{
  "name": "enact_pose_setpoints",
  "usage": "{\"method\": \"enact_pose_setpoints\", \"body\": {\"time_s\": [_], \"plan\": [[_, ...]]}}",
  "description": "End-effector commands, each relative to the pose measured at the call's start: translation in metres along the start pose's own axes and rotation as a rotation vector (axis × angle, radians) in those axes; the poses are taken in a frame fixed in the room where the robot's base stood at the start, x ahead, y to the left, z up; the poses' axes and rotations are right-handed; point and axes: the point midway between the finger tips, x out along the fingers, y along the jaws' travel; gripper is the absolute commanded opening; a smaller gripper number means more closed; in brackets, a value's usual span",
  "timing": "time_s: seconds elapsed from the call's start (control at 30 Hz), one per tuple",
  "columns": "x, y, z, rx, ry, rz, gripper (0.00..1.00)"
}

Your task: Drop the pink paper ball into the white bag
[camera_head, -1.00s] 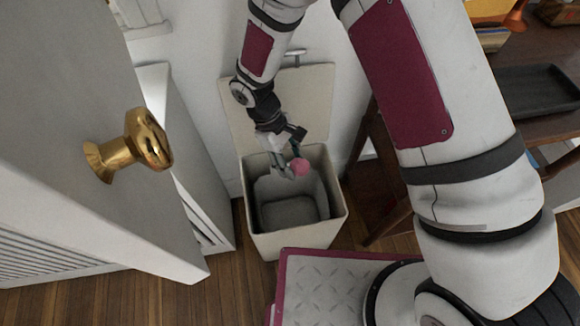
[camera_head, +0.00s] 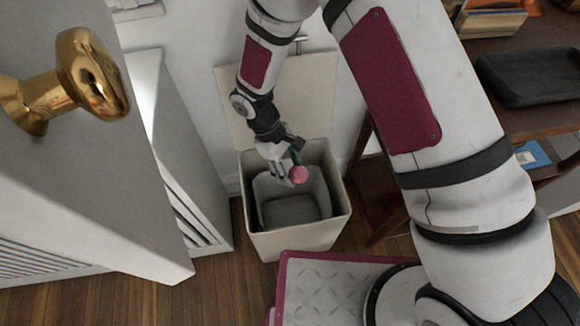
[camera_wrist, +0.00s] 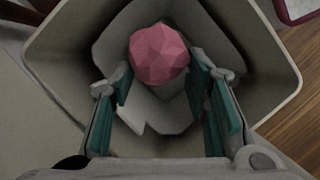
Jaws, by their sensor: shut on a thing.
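The pink paper ball (camera_head: 299,174) is a small faceted lump at the tips of my gripper (camera_head: 289,168). In the wrist view the ball (camera_wrist: 159,53) sits at the far ends of the teal-padded fingers of my gripper (camera_wrist: 161,80), which is shut on it. The white bag (camera_head: 263,190) lines the inside of an open cream bin (camera_head: 295,240). My gripper points down into the bin mouth with the ball over the bag opening. In the wrist view the bag (camera_wrist: 112,45) lies below and around the ball, and my fingers hide part of it.
The bin's lid (camera_head: 310,95) stands open against the wall. A white door with a brass knob (camera_head: 88,75) is close on the left. A dark wooden shelf (camera_head: 525,50) with a black tray (camera_head: 528,77) stands at the right. Wooden floor shows around the bin.

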Motion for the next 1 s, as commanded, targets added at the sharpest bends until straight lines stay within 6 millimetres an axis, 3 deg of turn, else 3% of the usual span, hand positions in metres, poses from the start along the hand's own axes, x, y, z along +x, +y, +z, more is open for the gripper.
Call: {"method": "enact_pose_setpoints", "body": {"time_s": [0.07,0.1,0.2,0.57,0.73,1.0], "plan": [[-0.001,0.0,0.0,0.0,0.0,0.0,0.31],[-0.001,0.0,0.0,0.0,0.0,0.0,0.49],[-0.001,0.0,0.0,0.0,0.0,0.0,0.66],[-0.004,0.0,0.0,0.0,0.001,0.0,0.66],[-0.027,0.001,-0.001,0.001,0.005,0.001,0.66],[-0.082,0.001,-0.001,0.002,0.004,0.002,0.66]]}}
